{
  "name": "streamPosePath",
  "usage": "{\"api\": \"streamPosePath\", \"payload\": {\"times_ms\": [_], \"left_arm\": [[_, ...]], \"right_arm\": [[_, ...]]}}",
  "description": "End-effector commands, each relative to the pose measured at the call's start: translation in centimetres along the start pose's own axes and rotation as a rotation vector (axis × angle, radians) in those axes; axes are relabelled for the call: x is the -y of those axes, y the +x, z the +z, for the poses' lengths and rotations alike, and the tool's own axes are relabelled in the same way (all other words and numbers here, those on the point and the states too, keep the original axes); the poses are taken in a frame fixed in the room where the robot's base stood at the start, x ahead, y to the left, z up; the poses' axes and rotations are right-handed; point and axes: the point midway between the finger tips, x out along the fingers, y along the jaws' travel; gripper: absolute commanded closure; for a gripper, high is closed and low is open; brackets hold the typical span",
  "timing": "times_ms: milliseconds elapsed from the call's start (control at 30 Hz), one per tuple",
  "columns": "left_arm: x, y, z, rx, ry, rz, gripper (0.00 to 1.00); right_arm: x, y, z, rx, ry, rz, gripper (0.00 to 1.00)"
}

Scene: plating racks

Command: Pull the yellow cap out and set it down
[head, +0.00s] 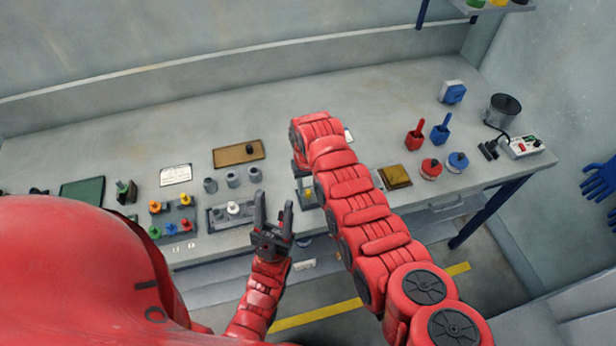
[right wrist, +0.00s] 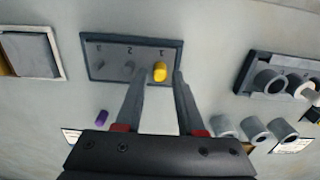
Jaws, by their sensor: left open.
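A yellow cap (right wrist: 160,72) sits at position 1 of a dark grey plate (right wrist: 107,45) in the right wrist view. Positions 2 and 3 hold small grey pegs with no caps. My right gripper (right wrist: 160,88) is open, its fingertips reaching to either side of the yellow cap with visible gaps. I cannot tell how deep they are around it. In the head view my right arm hides most of the plate and this cap. My left gripper (head: 274,202) is open and empty near the bench's front edge.
A rack with coloured caps (head: 172,220) stands at the left. Beside it are a grey tray (head: 216,222) and loose grey cylinders (head: 232,179). A purple piece (right wrist: 101,117) lies near the plate. Red and blue tools (head: 415,135) stand at right. The back of the bench is clear.

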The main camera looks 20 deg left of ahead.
Motion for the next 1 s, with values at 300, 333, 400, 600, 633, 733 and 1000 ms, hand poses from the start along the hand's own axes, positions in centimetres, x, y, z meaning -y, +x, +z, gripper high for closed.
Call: {"api": "streamPosePath", "payload": {"times_ms": [300,333,400,600,633,733,1000], "left_arm": [[0.01,0.21,-0.04,0.0,0.0,0.0,0.5],[0.01,0.2,-0.04,0.0,0.0,0.0,0.5],[0.01,0.19,-0.03,0.0,0.0,0.0,0.5],[0.01,0.2,-0.03,0.0,0.0,0.0,0.5],[0.01,0.2,-0.04,0.0,0.0,0.0,0.5],[0.01,0.2,-0.03,0.0,0.0,0.0,0.5],[0.01,0.2,-0.03,0.0,0.0,0.0,0.5]], "right_arm": [[0.0,0.91,0.03,-0.002,0.002,-0.002,0.62],[0.0,0.91,0.04,-0.002,0.002,-0.002,0.62],[0.0,0.91,0.04,-0.002,0.002,-0.002,0.62],[0.0,0.92,0.06,-0.001,0.002,-0.001,0.85],[0.0,0.93,0.07,0.0,0.002,-0.001,0.91],[0.0,0.93,0.08,0.0,0.002,-0.001,1.0],[0.0,0.94,0.09,0.0,0.002,-0.001,1.0]]}}
